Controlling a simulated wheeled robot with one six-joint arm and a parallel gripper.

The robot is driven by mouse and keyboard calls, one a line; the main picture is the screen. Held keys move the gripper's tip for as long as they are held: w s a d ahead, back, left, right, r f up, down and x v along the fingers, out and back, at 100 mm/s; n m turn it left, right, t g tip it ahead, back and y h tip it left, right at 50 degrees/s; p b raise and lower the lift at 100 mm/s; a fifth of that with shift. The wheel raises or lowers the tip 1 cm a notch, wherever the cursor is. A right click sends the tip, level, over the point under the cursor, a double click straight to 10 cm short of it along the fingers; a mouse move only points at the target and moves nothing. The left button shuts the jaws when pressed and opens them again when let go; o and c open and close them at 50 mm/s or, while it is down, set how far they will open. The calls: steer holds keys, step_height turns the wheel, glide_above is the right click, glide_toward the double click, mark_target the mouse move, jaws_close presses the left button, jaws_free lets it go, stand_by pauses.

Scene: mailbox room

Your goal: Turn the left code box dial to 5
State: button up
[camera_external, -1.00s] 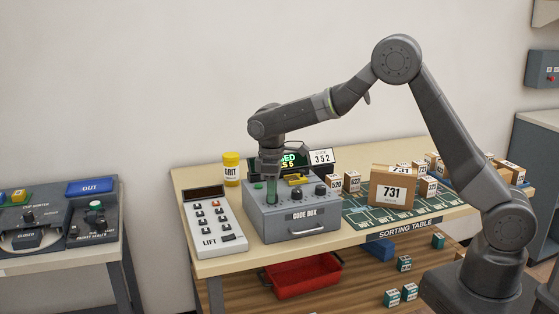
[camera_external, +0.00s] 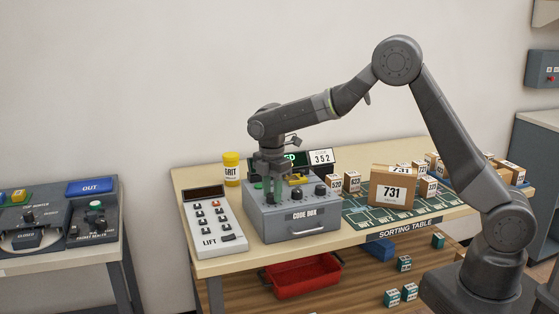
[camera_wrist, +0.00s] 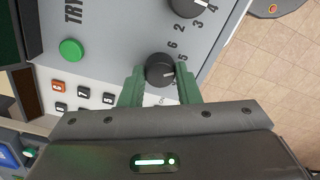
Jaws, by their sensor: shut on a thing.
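The grey code box (camera_external: 300,222) stands on the table, with several black dials on its sloped top. My gripper (camera_external: 272,190) points down over its left part. In the wrist view, my gripper's green fingers (camera_wrist: 160,80) stand on either side of the left dial (camera_wrist: 159,69) and are shut on it. The dial's white pointer mark faces right, toward the right finger. The printed 5 and 6 show to its upper right; other digits are partly hidden by the fingers. The middle dial (camera_wrist: 188,5) is partly in view, with 2, 3 and 4 around it.
A green button (camera_wrist: 70,50) is on the code box. A LIFT keypad (camera_external: 213,222) stands to the left and a yellow GRIT jar (camera_external: 231,168) behind. The display behind my gripper is partly hidden. A 731 parcel (camera_external: 393,188) stands to the right.

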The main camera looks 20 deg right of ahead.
mark_target(272, 195)
steer(key=shift+r+n, duration=0.1)
steer(key=shift+n, duration=0.5)
steer(key=o, duration=1)
steer(key=shift+c, duration=0.2)
step_height(272, 195, up, 14)
steer(key=b, duration=0.1)
steer(key=shift+f, duration=0.25)
step_height(272, 195, down, 14)
steer(key=shift+r+p, duration=0.1)
steer(key=shift+p, duration=0.4)
